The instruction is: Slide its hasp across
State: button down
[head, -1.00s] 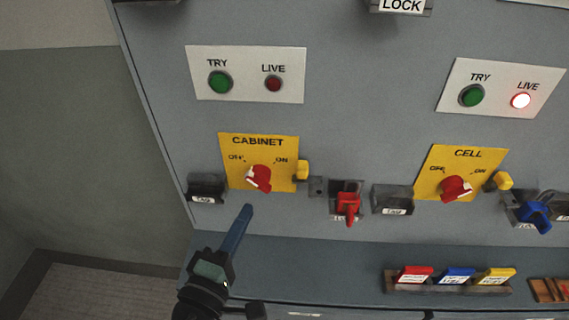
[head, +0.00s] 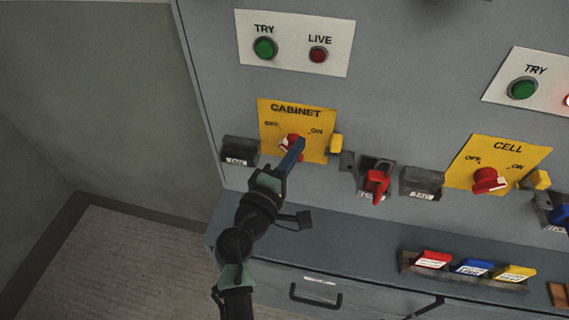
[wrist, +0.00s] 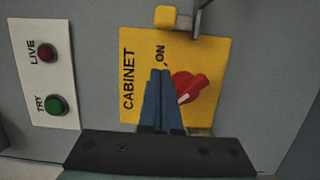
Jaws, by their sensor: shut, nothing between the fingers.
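The yellow CABINET plate (head: 265,145) carries a red rotary knob (head: 287,139), partly covered by my gripper in the head view. In the wrist view the knob (wrist: 200,86) has its white mark towards the OFF side. A small yellow hasp block (head: 336,144) sits at the plate's right edge; it shows at the top of the wrist view (wrist: 166,16). My gripper (head: 297,146) is shut and empty, its blue fingers over the plate. In the wrist view the fingertips (wrist: 159,74) lie beside the knob, below the ON label. I cannot tell whether they touch anything.
A grey bracket (head: 347,161) and a red padlock (head: 377,182) are right of the hasp. A dark holder (head: 240,151) is at the left. The CELL plate (head: 508,157) is further right. A ledge below carries a rack of coloured tags (head: 474,267).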

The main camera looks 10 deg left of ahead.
aim_at(343, 169)
jog(key=shift+w+d+p, duration=0.2)
jog(key=shift+d+p, duration=0.5)
jog(key=shift+d, duration=1.4)
jog(key=d, duration=0.5)
jog(key=shift+d, duration=0.35)
jog(key=shift+a, duration=0.1)
